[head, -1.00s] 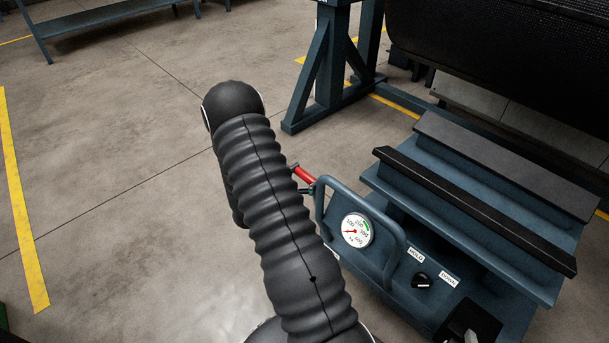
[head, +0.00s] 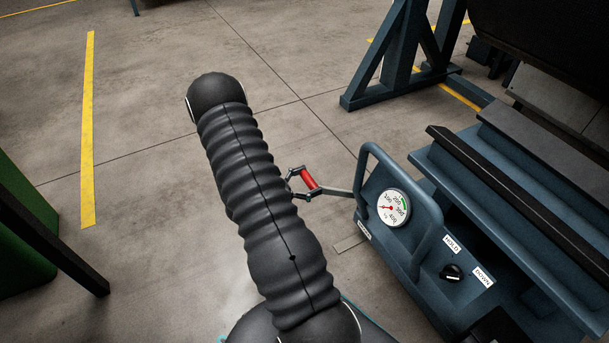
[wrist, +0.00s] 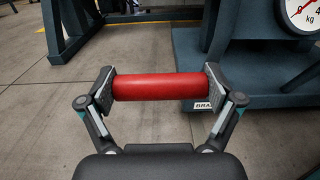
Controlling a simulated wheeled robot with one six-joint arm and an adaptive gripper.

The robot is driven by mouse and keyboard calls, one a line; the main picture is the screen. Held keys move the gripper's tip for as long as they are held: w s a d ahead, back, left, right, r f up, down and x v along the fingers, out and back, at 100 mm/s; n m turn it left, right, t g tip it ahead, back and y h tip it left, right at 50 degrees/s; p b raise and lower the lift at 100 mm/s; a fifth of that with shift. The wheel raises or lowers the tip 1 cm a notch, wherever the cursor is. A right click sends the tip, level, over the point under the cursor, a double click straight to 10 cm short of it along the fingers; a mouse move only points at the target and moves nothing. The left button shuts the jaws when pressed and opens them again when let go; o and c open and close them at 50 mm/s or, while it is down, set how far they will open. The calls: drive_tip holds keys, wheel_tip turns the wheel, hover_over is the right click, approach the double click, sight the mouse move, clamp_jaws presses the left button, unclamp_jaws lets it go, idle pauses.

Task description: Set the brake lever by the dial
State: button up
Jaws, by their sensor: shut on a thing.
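The brake lever's red grip (head: 308,179) sits at the end of a grey shaft (head: 335,191) reaching out left from the blue machine. In the wrist view, the red grip (wrist: 160,87) lies level across the picture, with my gripper (wrist: 160,90) closed on its two ends. In the head view my gripper (head: 301,183) is partly hidden behind my arm. The dial's edge also shows in the wrist view (wrist: 302,12). A label reading "BRA" (wrist: 203,105) is partly covered.
A blue guard rail (head: 420,190) arches beside the dial. A black knob (head: 452,272) sits by the HOLD and DOWN labels. The press bed (head: 520,190) stands at right. A green object (head: 25,225) stands at left. Open floor lies between.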

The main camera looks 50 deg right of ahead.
drive_tip(key=shift+w+a+f, duration=0.1)
drive_tip(key=shift+a+f, duration=0.35)
drive_tip(key=shift+f, duration=0.4)
drive_tip(key=shift+a+f, duration=0.1)
drive_tip(key=shift+a, duration=0.1)
drive_tip(key=o, duration=1.4)
drive_tip(key=shift+w, duration=0.1)
drive_tip(key=v, duration=1.2)
